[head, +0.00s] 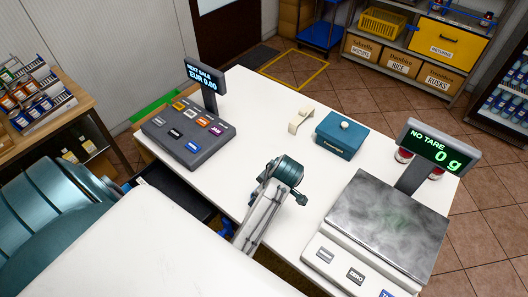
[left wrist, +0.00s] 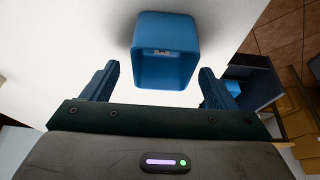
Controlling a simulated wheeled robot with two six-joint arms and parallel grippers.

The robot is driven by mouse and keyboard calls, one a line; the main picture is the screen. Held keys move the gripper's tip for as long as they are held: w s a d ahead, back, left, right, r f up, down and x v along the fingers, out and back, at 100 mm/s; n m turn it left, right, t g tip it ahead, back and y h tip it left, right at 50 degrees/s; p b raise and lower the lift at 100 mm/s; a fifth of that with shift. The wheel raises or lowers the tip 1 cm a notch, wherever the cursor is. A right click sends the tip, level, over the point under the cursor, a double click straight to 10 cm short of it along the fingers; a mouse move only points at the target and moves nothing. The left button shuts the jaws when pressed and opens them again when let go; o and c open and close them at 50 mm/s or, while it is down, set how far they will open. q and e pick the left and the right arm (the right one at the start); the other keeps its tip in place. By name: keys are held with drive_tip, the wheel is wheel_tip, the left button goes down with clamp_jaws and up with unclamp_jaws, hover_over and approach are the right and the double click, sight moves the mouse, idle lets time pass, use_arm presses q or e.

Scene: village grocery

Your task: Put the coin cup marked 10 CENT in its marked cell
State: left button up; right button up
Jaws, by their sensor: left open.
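A blue square cup (left wrist: 165,30) shows in the left wrist view, with its open side towards the camera. A small pale mark shows inside it, too small to read, so I cannot tell whether it says 10 CENT. My left gripper (left wrist: 160,70) is open, with one blue finger on each side of the cup's near end. I see no firm contact. In the head view my arm reaches over the counter, and a small blue part shows beside it; I cannot tell whether that is finger or cup. A dark drawer (head: 172,192) lies below the counter edge, mostly hidden; no marked cell is readable.
The white counter (head: 255,120) holds a grey key panel (head: 188,137) with a display, a teal box (head: 340,137), a cream object (head: 300,120) and a scale (head: 385,228) at right. The counter's middle is clear around my arm.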

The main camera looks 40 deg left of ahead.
use_arm(q)
drive_tip(key=x, duration=0.3)
drive_tip(key=shift+s+a+f, duration=0.15)
drive_tip(key=shift+a+f, duration=0.05)
drive_tip(key=shift+d, duration=0.1)
drive_tip(key=shift+c, duration=0.2)
drive_tip(key=c, duration=1.1)
drive_tip(key=shift+r, duration=0.1)
